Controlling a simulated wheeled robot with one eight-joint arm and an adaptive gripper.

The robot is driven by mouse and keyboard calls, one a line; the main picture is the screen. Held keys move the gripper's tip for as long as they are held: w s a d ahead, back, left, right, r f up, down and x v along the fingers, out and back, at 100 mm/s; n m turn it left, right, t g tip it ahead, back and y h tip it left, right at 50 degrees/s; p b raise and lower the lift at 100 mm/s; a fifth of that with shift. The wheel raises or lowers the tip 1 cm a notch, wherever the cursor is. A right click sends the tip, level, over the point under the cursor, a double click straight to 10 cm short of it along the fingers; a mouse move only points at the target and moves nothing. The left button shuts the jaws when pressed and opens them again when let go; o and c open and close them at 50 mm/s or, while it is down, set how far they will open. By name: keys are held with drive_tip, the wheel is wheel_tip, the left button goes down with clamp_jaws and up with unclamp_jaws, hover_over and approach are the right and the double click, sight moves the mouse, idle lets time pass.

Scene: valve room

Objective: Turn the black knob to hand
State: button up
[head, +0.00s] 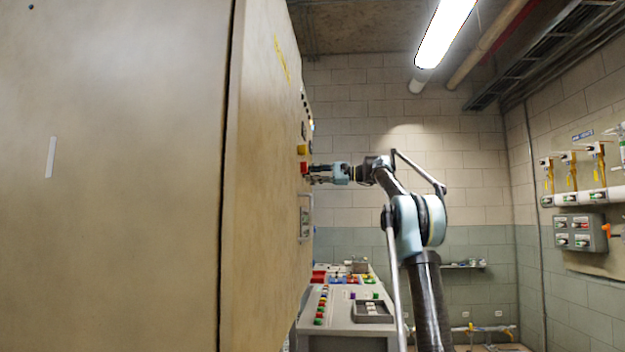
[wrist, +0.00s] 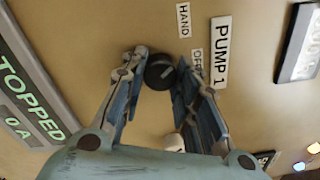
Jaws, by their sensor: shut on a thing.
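The black knob (wrist: 158,76) sits on the tan panel between my two fingertips in the wrist view. My gripper (wrist: 161,72) is shut on it, one finger on each side. A small pale mark shows on the knob's face, but I cannot tell exactly where it points. The HAND label (wrist: 183,20) is above and right of the knob, and the OFF label (wrist: 197,63) is just to its right, partly behind a finger. The PUMP 1 plate (wrist: 220,52) is further right. In the head view my gripper (head: 311,174) reaches the cabinet's front face; the knob is hidden there.
A display reading "TOPPED 0 A" (wrist: 30,95) is left of my gripper. The tall cabinet (head: 265,180) has a yellow part (head: 302,150) and red part (head: 304,168) near my gripper. A control desk (head: 345,312) stands below.

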drive_tip(key=shift+n, duration=0.6)
drive_tip(key=o, duration=1.1)
drive_tip(key=shift+d, duration=0.15)
drive_tip(key=d, duration=1.1)
drive_tip(key=shift+s+d+f, duration=0.2)
drive_tip(key=shift+d+f, duration=0.05)
drive_tip(key=shift+d, duration=0.15)
